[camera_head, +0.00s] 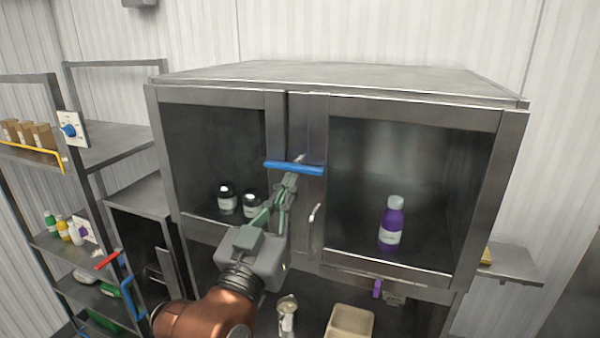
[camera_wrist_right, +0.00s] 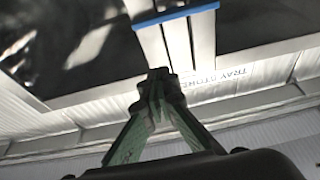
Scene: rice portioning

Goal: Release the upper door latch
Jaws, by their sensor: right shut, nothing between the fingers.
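A steel cabinet has two glazed doors that look closed. The upper door latch (camera_head: 300,168), a blue bar, lies roughly level across the frames where the two doors meet. It also shows at the top of the right wrist view (camera_wrist_right: 175,18). My right gripper (camera_head: 290,181) is shut and empty, with its green-grey fingers just below the blue bar. Whether the fingertips touch the bar I cannot tell. In the right wrist view the closed fingertips (camera_wrist_right: 158,82) stand apart from the bar in the picture. My left gripper is not in view.
A metal handle (camera_head: 315,228) stands out on the right door. Behind the glass are a purple bottle (camera_head: 391,230) and two dark jars (camera_head: 227,200). A tan tray (camera_head: 349,322) sits in the lower bay. A shelf rack (camera_head: 120,145) stands at the left.

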